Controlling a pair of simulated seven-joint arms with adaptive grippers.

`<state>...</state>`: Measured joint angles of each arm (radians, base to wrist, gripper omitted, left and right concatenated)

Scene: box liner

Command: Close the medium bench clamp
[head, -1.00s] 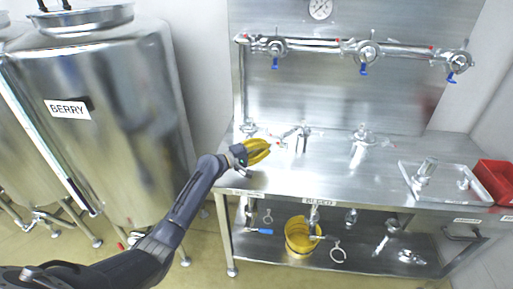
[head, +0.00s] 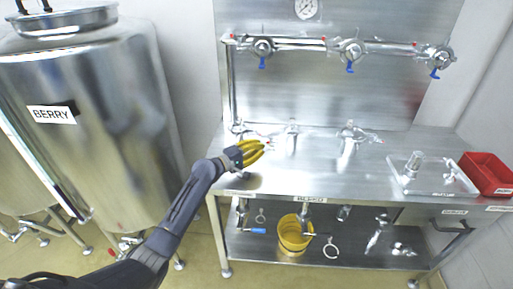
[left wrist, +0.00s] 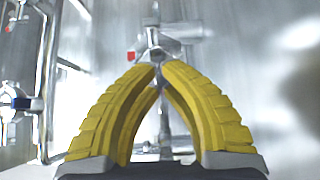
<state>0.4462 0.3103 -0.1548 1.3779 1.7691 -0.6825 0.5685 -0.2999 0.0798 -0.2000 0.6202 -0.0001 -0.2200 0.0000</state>
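A metal clamp fitting (head: 292,131) stands on the bench's back left part, upright and narrow in the head view. I cannot tell for sure that it is the medium one. My left gripper (head: 262,149) is just left of it, above the bench. In the left wrist view the yellow fingertips (left wrist: 161,68) come together in front of a metal fitting with a crosswise arm (left wrist: 160,48) and a red tip. I see nothing clearly held. Whether the fingers touch the fitting is unclear. My right gripper is out of view.
A larger fitting (head: 350,135) stands to the right, and a smaller one (head: 238,128) near the left edge. A metal tray (head: 405,184) and red bin (head: 487,174) are at the right. A yellow bucket (head: 293,236) is on the lower shelf.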

